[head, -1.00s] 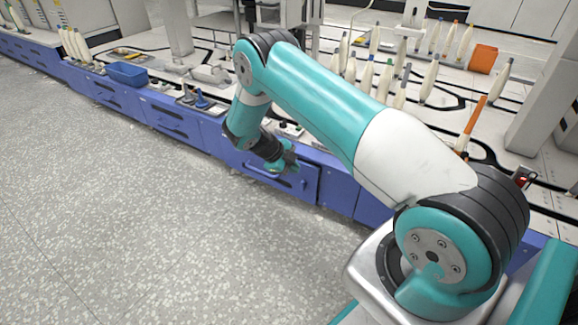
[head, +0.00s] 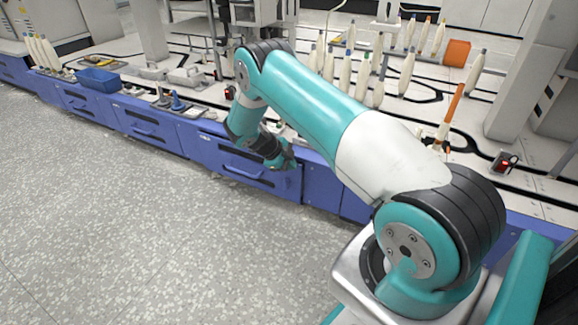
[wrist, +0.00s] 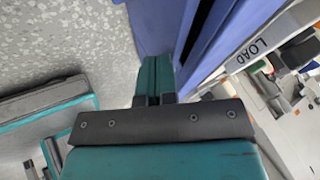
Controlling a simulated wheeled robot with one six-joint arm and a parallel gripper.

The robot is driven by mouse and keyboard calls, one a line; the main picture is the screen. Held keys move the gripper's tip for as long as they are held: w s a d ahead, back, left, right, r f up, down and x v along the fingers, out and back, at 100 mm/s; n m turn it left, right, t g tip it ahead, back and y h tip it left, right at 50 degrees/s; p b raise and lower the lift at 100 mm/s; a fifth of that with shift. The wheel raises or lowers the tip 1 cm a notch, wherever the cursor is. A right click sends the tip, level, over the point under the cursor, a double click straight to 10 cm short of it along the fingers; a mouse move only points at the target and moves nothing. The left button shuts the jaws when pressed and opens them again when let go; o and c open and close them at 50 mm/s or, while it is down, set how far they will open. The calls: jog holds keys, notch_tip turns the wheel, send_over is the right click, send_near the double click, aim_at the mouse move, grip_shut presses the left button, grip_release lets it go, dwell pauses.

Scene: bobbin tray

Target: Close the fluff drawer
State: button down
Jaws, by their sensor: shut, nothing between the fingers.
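The blue drawer front (head: 238,170) with a bar handle is in the bench's blue row, below and left of my gripper in the head view. Which drawer is the fluff drawer, I cannot read. My gripper (head: 288,158) is close in front of the drawer's right end. In the wrist view my gripper (wrist: 155,80) is shut and empty, its fingers beside a blue panel (wrist: 160,22). A dark narrow gap runs between that panel and the blue bench face, so it seems slightly open. Contact between fingertips and panel cannot be told.
A blue bin (head: 97,80) and blue cones (head: 177,103) stand on the bench top. Several white bobbins (head: 350,65) and an orange box (head: 457,52) are farther back. A LOAD label (wrist: 259,50) is on the bench edge. The grey speckled floor (head: 130,240) in front is clear.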

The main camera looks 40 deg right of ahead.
jog(key=shift+w+d+f+b, duration=0.1)
jog(key=shift+w+d+b, duration=0.1)
jog(key=shift+d, duration=0.35)
jog(key=shift+w+d+f+b, duration=0.1)
jog(key=shift+w+d, duration=0.05)
jog(key=shift+d, duration=0.35)
jog(key=shift+w+d+r, duration=0.1)
jog(key=shift+d+r, duration=0.1)
jog(key=shift+d, duration=0.05)
